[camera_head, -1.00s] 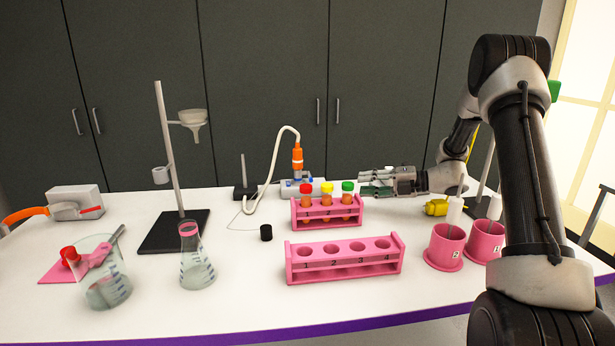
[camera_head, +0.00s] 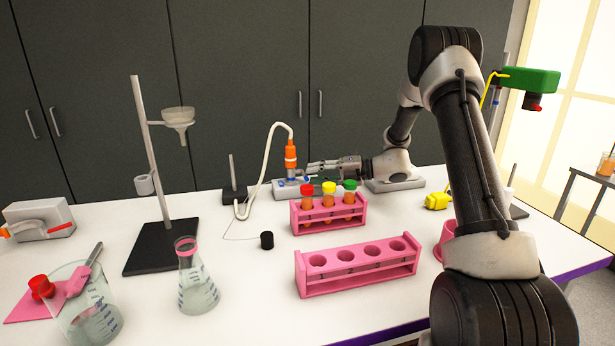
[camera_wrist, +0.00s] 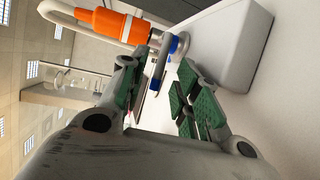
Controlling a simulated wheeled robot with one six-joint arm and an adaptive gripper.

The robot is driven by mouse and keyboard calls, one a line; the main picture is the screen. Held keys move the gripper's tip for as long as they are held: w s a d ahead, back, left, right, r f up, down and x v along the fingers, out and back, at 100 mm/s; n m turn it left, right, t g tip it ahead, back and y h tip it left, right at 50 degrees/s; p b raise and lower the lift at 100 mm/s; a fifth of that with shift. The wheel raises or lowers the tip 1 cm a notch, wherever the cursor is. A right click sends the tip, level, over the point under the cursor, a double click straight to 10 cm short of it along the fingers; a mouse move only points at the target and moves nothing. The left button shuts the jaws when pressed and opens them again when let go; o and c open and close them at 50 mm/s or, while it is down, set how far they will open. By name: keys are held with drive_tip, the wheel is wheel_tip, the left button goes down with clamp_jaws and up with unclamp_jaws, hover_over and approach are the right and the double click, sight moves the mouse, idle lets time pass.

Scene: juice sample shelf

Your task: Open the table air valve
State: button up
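The table air valve (camera_head: 297,181) is a pale block with a blue and metal fitting, topped by an orange connector (camera_head: 290,155) with a white hose. My gripper (camera_head: 313,169) reaches in from the right, low over the table, with its fingertips right beside the valve. In the wrist view my gripper (camera_wrist: 158,80) has its green-padded fingers apart. The valve's metal handle with blue ends (camera_wrist: 162,62) lies between or just ahead of the fingertips. I cannot tell whether either finger touches it. The orange connector also shows there (camera_wrist: 112,24).
A pink rack with capped tubes (camera_head: 335,222) stands just in front of my gripper. An empty pink rack (camera_head: 357,272) is nearer. A stand with a funnel (camera_head: 152,150), a flask (camera_head: 195,280) and a beaker (camera_head: 88,310) are left. A yellow object (camera_head: 437,201) lies right.

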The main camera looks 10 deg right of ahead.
sight(304, 175)
drive_tip(key=shift+x, duration=1.25)
drive_tip(key=shift+c, duration=0.2)
clamp_jaws()
